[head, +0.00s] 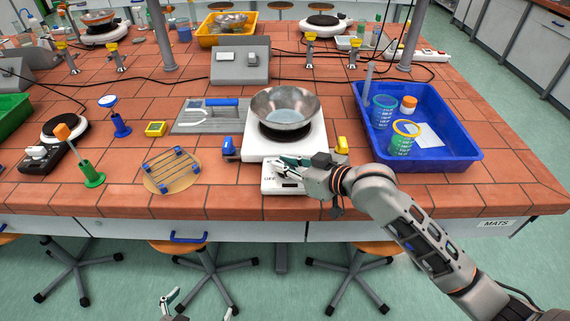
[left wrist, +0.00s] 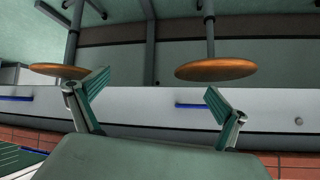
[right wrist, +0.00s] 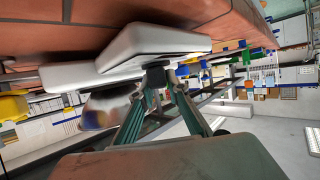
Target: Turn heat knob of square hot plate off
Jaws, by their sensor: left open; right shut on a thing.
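The white square hot plate (head: 256,148) stands at the front of the tiled bench, with a metal bowl (head: 285,107) on its dark round heating disc. Its front panel (head: 268,187) faces me. My right gripper (head: 282,166) is at that panel. In the right wrist view its fingers (right wrist: 162,88) are shut on the small dark heat knob (right wrist: 156,76) at the white housing (right wrist: 150,42). The knob is hidden in the head view, and I cannot read its setting. My left gripper (head: 172,302) is low in front of the bench; the left wrist view shows it open and empty (left wrist: 157,100).
A blue tray (head: 465,151) with beakers stands right of the hot plate. Stools (head: 192,247) stand below the bench edge.

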